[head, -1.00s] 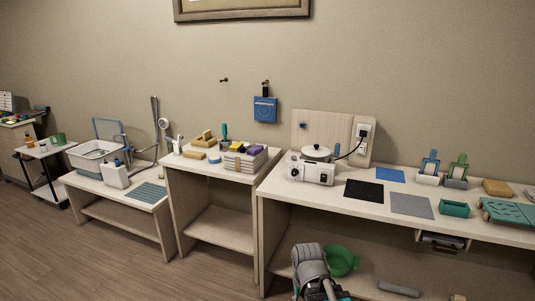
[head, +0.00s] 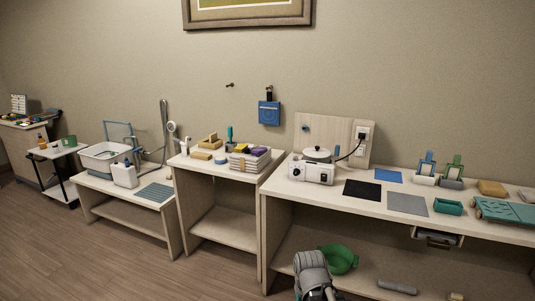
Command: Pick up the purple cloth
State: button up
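The purple cloth (head: 258,150) is a small folded piece in the head view. It lies on top of a stack of light cloths (head: 249,162) on the middle table, next to a yellow piece and a dark piece. Part of my arm shows at the bottom of the head view, in front of the right-hand table and well below and to the right of the cloth. My gripper's fingertips cannot be made out there.
The right table carries a white wax warmer (head: 312,170) and flat mats. A green bowl (head: 343,259) sits on its lower shelf. The floor (head: 120,270) at left is clear.

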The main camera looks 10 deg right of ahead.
aim_at(260, 150)
jog(key=u, duration=0.25)
jog(key=i, duration=1)
jog(key=u, duration=0.2)
